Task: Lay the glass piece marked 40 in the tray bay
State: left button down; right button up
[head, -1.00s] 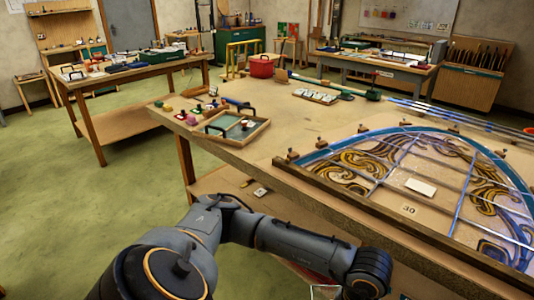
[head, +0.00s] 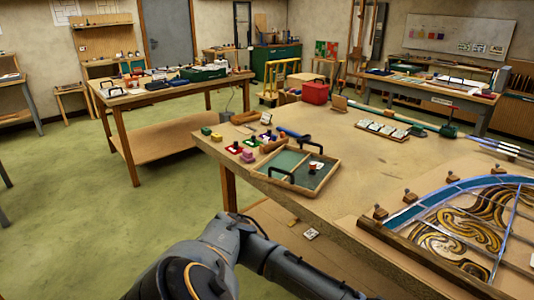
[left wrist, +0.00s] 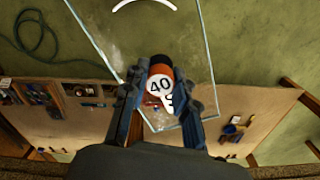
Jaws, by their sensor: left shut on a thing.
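The glass piece (left wrist: 112,42) is a clear pane with bright edges in the left wrist view. A round white tag reading 40 (left wrist: 158,86) shows near its lower end, by an orange and black part. My left gripper (left wrist: 167,92) is shut on the glass piece there, its blue-grey fingers either side of the tag. The wooden tray (head: 279,185) lies at the bench's near left corner in the head view, with two greenish bays and black handles. A small orange and white item sits in its right part. My left gripper is outside the head view; my right gripper is in neither view.
The leaded panel (head: 462,232) lies on the right of the bench, edged by wooden blocks. Small coloured items (head: 240,149) stand left of the tray. A red box (head: 315,93) and a rack of pale pieces (head: 390,131) stand behind. Bare bench lies between tray and panel.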

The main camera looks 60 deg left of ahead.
aim_at(283, 165)
jog(key=j, duration=0.85)
jog(key=k+j, duration=0.15)
jog(key=j, duration=1.55)
jog(key=k+z, duration=0.05)
